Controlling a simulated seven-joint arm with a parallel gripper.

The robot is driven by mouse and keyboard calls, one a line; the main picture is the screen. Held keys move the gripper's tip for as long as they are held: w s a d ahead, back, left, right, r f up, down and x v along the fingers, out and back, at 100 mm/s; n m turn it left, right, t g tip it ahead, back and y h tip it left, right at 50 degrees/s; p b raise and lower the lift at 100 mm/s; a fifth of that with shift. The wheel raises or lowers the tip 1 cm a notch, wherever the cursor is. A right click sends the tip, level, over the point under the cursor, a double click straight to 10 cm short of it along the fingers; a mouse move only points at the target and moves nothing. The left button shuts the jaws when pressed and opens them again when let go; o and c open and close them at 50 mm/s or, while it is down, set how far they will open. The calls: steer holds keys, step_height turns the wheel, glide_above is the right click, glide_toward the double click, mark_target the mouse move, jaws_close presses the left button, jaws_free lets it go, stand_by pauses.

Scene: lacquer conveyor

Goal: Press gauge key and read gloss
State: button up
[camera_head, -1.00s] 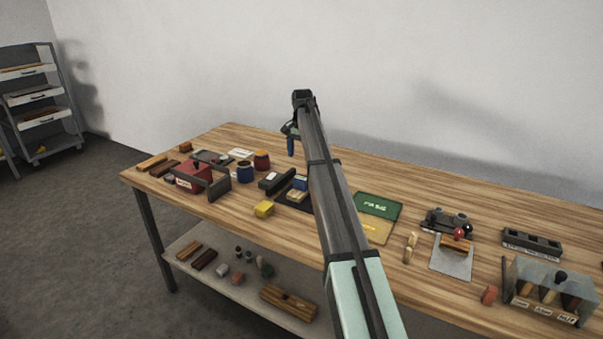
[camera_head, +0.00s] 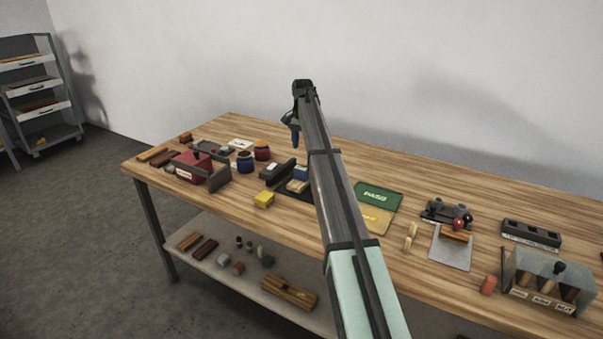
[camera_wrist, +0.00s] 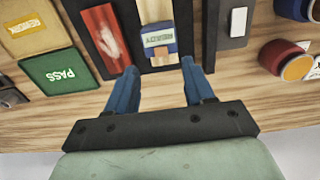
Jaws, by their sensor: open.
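A small blue block with a pale lettered face (camera_wrist: 160,38) lies on a pale wooden strip in a black tray (camera_wrist: 187,45); I take it for the gauge, but its lettering is unreadable and I make out no separate key. It also shows in the head view (camera_head: 301,173), beside my arm. A glossy red panel (camera_wrist: 104,35) with white streaks lies left of it in the wrist view. My gripper (camera_wrist: 158,66) is open and empty, its two blue fingers apart, on the wall side of the tray. In the head view my gripper (camera_head: 296,138) hangs above the table's far side.
A green PASS card (camera_head: 377,196) and a yellow card (camera_head: 374,219) lie right of the arm. A blue jar (camera_head: 245,162), a red jar (camera_head: 262,150) and a yellow block (camera_head: 263,200) stand to the left. Bare wood lies along the wall-side edge.

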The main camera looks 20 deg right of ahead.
jaws_close()
stand_by(1.1)
